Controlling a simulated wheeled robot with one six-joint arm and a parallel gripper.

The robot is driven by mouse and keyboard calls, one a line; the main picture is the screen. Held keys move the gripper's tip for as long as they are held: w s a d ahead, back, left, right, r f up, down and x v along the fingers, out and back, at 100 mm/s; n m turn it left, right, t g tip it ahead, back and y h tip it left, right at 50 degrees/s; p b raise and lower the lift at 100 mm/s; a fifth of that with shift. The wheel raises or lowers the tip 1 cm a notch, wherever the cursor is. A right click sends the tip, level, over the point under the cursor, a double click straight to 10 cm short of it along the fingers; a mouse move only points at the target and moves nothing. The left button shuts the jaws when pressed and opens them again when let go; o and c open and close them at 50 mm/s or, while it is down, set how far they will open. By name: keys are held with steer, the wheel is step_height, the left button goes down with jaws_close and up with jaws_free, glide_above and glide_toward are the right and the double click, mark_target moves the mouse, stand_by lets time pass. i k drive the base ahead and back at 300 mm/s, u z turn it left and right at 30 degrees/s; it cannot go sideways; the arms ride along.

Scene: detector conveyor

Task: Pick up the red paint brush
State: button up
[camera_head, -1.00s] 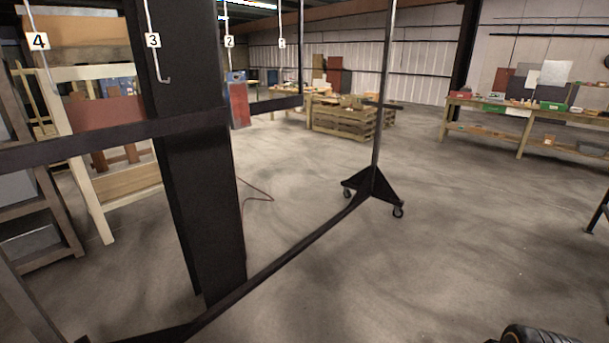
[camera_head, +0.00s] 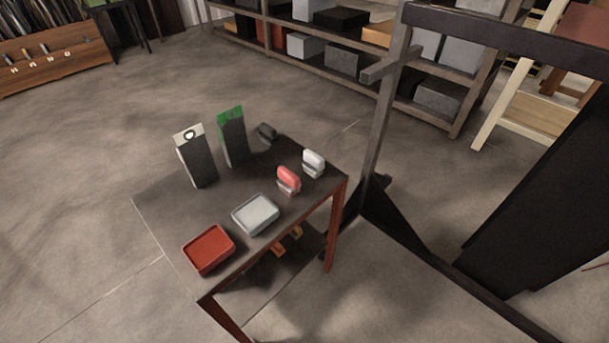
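A small upright red object (camera_head: 289,177) with a paler lower part stands on a dark table (camera_head: 150,212), near its right edge. It may be the red paint brush, but it is too small to tell for sure. A similar white object (camera_head: 314,161) stands just behind it to the right. A red tray (camera_head: 208,248) and a light grey tray (camera_head: 255,213) lie along the table's front edge, and both look empty. My gripper is not in view.
Two upright boxes, one white-topped (camera_head: 195,157) and one green-topped (camera_head: 232,137), stand at the table's back, with a small dark object (camera_head: 267,132) beside them. A dark metal frame (camera_head: 384,110) stands close to the table's right. Floor at left is clear.

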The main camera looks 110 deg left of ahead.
mark_target(288, 183)
steer(key=u, duration=1.7)
steer(key=i, duration=1.5)
steer(key=u, duration=3.65)
steer(key=i, duration=1)
